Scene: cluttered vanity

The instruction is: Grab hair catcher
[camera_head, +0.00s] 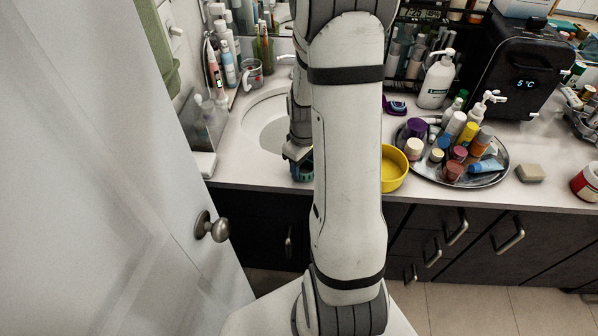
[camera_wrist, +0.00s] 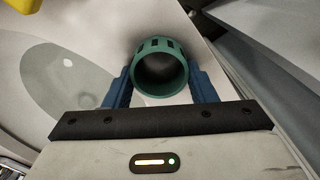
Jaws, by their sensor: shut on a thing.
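The hair catcher is a green, hollow cylinder with slots around its rim, seen in the wrist view (camera_wrist: 160,68). It sits between the two blue fingers of my gripper (camera_wrist: 160,88), which is shut on it. In the head view my gripper (camera_head: 300,158) is at the front edge of the sink, partly hidden behind my arm. A small dark teal part of the hair catcher (camera_head: 303,172) shows there, near the counter's front edge. I cannot tell whether it touches the counter.
The sink basin (camera_head: 268,128) lies just behind. A yellow bowl (camera_head: 394,168) stands to the right, beside a round metal tray (camera_head: 497,174) crowded with bottles. A white door (camera_head: 110,200) with a knob stands at the left. A soap bar (camera_head: 530,172) lies farther right.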

